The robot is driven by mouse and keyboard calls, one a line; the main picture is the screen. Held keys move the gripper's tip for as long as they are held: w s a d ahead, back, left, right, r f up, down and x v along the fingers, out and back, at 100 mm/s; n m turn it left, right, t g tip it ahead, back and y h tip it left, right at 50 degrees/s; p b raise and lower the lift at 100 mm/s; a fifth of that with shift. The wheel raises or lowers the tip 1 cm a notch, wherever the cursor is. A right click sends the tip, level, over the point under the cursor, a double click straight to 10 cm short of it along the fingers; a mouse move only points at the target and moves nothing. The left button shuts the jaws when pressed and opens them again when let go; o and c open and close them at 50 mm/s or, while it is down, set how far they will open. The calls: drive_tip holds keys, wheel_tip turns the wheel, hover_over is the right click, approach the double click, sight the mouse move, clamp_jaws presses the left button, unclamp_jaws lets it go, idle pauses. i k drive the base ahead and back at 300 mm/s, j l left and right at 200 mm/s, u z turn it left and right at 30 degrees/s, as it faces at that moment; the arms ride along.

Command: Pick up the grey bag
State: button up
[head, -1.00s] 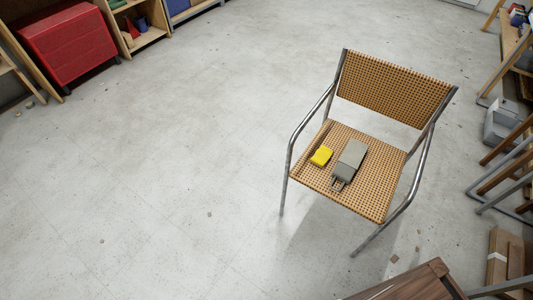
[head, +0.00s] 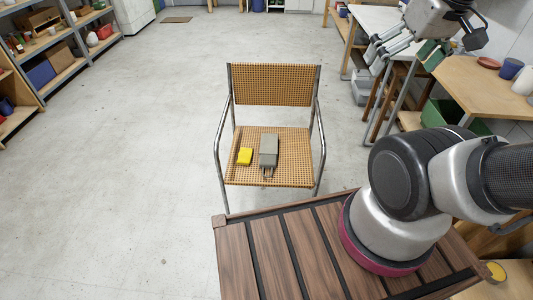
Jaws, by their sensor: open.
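The grey bag (head: 268,150) is a slim, box-like grey object with thin dark strap-like ends at its near side. My gripper (head: 375,54) is raised at the upper right, open and empty, well apart from the chair and the bag. Nothing covers the bag in the head view.
The chair's backrest (head: 275,85) rises behind the seat, with metal armrests (head: 320,140) on both sides. A wooden table (head: 490,85) and a white table (head: 375,20) stand at right. Shelves (head: 50,50) line the left. The floor left of the chair is clear.

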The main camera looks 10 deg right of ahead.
sight(269, 142)
drive_tip(key=i+j, duration=0.9)
